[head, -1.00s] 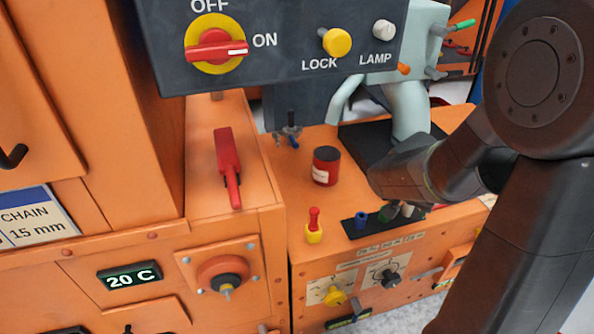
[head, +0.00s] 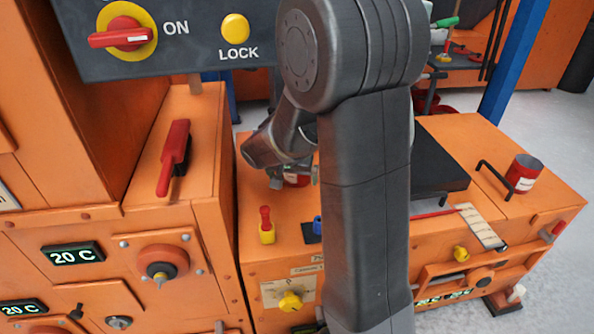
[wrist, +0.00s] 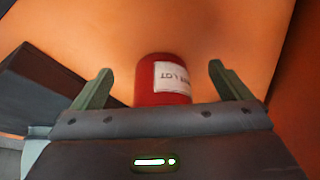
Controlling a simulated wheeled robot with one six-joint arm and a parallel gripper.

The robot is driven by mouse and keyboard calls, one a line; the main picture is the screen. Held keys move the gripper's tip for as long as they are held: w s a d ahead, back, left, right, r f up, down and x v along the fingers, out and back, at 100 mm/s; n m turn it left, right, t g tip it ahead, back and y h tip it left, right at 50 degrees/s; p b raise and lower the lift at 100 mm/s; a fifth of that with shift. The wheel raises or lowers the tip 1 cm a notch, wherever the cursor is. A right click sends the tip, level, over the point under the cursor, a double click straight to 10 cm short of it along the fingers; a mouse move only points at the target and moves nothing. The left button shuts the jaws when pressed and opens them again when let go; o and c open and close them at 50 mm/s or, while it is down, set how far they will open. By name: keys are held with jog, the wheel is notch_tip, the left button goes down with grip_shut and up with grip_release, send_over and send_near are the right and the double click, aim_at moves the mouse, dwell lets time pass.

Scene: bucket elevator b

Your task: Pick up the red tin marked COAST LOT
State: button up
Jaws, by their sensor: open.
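A red tin (wrist: 150,90) with a white label stands on orange in the wrist view. Its label reads upside down; LOT can be made out, the word before it is unclear. My gripper (wrist: 161,72) is open, with one finger on each side of the tin and a gap to each. The tin's near end is hidden by the gripper body.
A second red tin (head: 525,173) with a white label stands at the right, near a black bar handle (head: 493,176). A black slab (head: 436,166) lies behind my arm. A red-and-yellow knob (head: 266,226) stands in front at the left. The dark switch panel (head: 185,42) hangs above.

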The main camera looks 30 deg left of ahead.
jog(key=w, duration=0.2)
jog(key=w+a, duration=0.1)
jog(key=w, duration=0.1)
jog(key=w+b, duration=0.1)
jog(key=shift+w+a, duration=0.4)
jog(key=shift+w+a+f+b, duration=0.15)
jog(key=shift+f+b, duration=0.2)
jog(key=shift+f, duration=0.2)
jog(key=shift+c, duration=0.3)
jog(key=c, duration=1.2)
jog(key=shift+o, duration=0.2)
jog(key=shift+r, duration=0.1)
